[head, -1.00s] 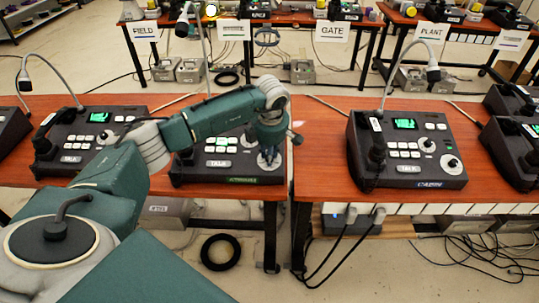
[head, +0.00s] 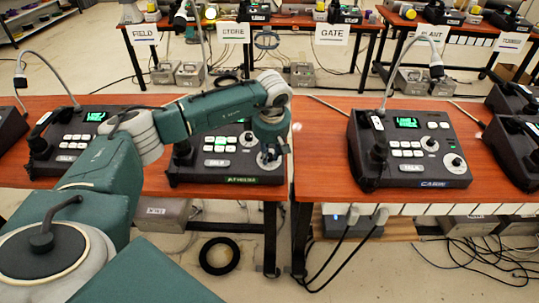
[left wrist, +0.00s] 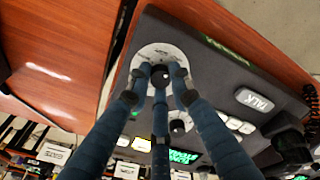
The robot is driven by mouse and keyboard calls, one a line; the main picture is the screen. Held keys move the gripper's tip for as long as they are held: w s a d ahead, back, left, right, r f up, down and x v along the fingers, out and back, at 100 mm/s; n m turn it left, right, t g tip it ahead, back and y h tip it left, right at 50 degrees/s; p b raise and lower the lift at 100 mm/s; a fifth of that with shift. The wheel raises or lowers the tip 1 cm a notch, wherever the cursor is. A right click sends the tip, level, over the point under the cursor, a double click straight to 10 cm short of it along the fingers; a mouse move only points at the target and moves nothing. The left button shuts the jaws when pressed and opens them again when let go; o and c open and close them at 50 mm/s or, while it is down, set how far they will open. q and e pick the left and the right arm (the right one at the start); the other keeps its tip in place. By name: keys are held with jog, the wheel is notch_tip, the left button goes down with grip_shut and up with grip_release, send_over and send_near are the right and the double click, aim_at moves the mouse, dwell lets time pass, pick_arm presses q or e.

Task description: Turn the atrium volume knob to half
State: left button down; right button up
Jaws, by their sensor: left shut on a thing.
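The atrium phone (head: 215,178) is a black paging set with a green label, lit keys and a screen partly behind my arm. Its lower-right knob sits on a pale round dial plate (head: 267,163). My left gripper (head: 269,150) reaches down over that dial at the front right of the phone. In the left wrist view, the fingertips of the left gripper (left wrist: 161,76) are shut around the black knob (left wrist: 161,74) on its white dial plate (left wrist: 152,53). The knob's pointer and scale are too small to read. A second knob (left wrist: 179,126) stands apart from the fingertips. My right gripper is not in view.
The cabin phone (head: 408,150) stands to the right, across a narrow gap between the two tables. Another phone (head: 62,150) stands to the left, partly behind my arm. A bare strip of tabletop (head: 318,150) lies right of my gripper.

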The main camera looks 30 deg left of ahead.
pick_arm(q)
jog(key=shift+w+a+r, duration=0.1)
jog(key=shift+a, duration=0.1)
dwell(0.3)
jog(key=c, duration=1.5)
grip_release()
jog(key=shift+c, duration=0.2)
jog(key=shift+d+r, duration=0.15)
jog(key=shift+r, duration=0.25)
jog(key=v, duration=1.1)
